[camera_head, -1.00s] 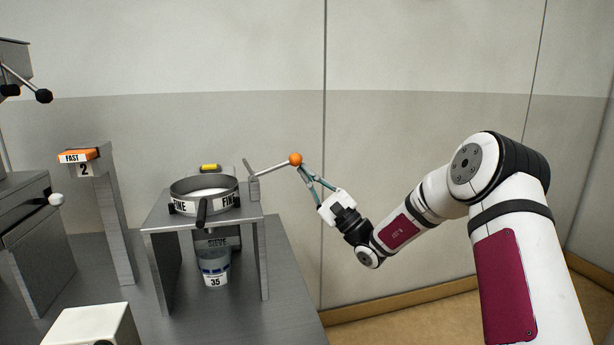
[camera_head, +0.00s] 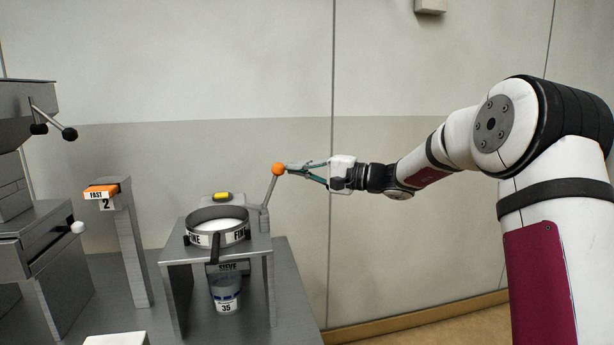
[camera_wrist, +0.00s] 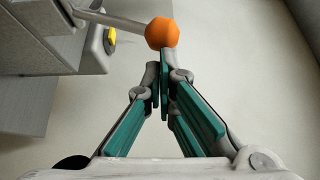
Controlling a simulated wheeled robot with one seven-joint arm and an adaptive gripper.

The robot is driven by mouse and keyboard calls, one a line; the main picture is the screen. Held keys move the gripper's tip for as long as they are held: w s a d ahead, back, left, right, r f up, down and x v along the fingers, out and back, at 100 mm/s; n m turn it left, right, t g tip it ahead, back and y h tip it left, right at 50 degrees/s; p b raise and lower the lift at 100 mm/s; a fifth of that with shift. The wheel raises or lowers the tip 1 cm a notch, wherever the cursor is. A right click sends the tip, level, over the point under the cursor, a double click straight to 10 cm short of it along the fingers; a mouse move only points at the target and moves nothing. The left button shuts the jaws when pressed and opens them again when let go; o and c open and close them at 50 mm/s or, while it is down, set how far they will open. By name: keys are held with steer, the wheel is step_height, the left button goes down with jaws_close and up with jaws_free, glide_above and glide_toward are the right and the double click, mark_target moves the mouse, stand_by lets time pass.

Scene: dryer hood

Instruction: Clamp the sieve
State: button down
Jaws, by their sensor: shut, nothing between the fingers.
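The sieve (camera_head: 217,236) is a dark round ring marked FINE, with white material inside, sitting on a grey metal stand (camera_head: 262,244). A clamp lever (camera_head: 269,196) with an orange ball knob (camera_head: 278,169) rises at the stand's right side and leans a little to the right. My gripper (camera_head: 291,167) is shut and empty, its fingertips right beside the knob on its right. In the wrist view the orange knob (camera_wrist: 162,33) lies just beyond the closed fingertips (camera_wrist: 163,68); whether they touch it I cannot tell.
A cup marked 35 (camera_head: 225,294) stands under the sieve. A post with an orange FAST block (camera_head: 101,191) stands to the left. A machine with black-knobbed levers (camera_head: 52,120) is at the far left. The space right of the stand is open to the wall.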

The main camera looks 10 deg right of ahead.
steer(key=shift+a+r+n+g+h, duration=0.25)
steer(key=shift+a+r, duration=0.25)
steer(key=shift+a, duration=0.25)
steer(key=shift+a+r+n+g+h, duration=0.15)
steer(key=shift+a+r+n+h, duration=0.1)
steer(key=shift+a+r, duration=0.35)
steer(key=shift+a+f, duration=0.1)
steer(key=w+d+r+v, duration=0.1)
steer(key=w+v, duration=0.1)
steer(key=v, duration=1.1)
steer(key=shift+w+d, duration=0.15)
steer(key=shift+d, duration=0.05)
steer(key=shift+a, duration=0.15)
